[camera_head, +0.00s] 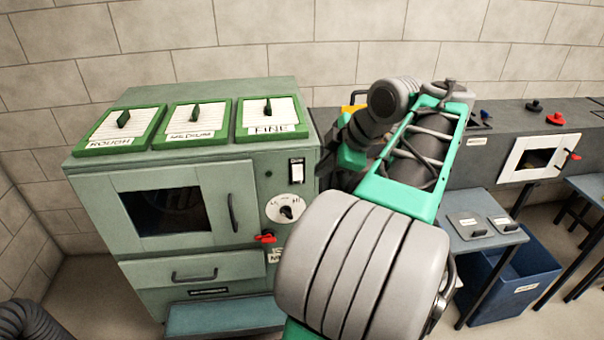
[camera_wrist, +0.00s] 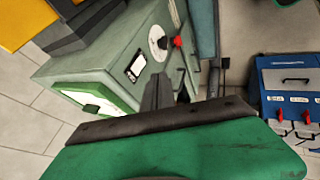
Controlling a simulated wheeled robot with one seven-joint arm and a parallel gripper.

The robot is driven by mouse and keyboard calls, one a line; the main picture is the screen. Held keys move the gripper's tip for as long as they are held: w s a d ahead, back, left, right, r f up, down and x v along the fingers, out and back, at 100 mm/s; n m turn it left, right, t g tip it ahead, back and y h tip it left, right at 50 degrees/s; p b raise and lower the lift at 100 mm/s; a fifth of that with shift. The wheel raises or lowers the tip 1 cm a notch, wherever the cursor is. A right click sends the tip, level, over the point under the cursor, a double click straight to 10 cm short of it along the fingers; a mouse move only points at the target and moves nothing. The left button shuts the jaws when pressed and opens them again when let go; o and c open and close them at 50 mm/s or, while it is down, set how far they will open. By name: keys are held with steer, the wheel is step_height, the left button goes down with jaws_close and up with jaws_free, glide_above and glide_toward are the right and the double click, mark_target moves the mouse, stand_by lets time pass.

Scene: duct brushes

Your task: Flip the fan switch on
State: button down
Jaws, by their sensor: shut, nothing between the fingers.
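The green cabinet machine (camera_head: 180,195) stands at the left in the head view and also fills the middle of the wrist view (camera_wrist: 125,50). A small black-and-white rocker switch (camera_head: 297,172) is on its front, above a round white dial (camera_head: 286,208). In the wrist view the switch (camera_wrist: 136,65) shows beside the dial (camera_wrist: 157,42). Its label and its set position are too small to tell. My gripper (camera_head: 324,165) is shut and empty, just right of the switch in the head view. Its dark fingers (camera_wrist: 158,90) appear close to the machine's front; I see no clear contact.
A red lever (camera_head: 266,237) sticks out below the dial. Filter frames labelled rough, medium and fine (camera_head: 267,119) lie on top. A grey bench (camera_head: 490,140) and a blue bin (camera_head: 515,275) stand at the right. A blue panel (camera_wrist: 290,85) shows in the wrist view.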

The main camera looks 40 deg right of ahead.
mark_target(302, 179)
steer(key=w+f, duration=0.2)
steer(key=w, duration=0.1)
steer(key=w+d+f, duration=0.1)
steer(key=w+f, duration=0.5)
steer(key=shift+d+f, duration=0.2)
steer(key=shift+d, duration=0.15)
steer(key=shift+f, duration=0.1)
steer(key=f+b, duration=0.1)
steer(key=b, duration=0.2)
steer(key=shift+d, duration=0.15)
steer(key=shift+w+r+p, duration=0.1)
steer(key=shift+r+p, duration=1)
steer(key=shift+r, duration=0.3)
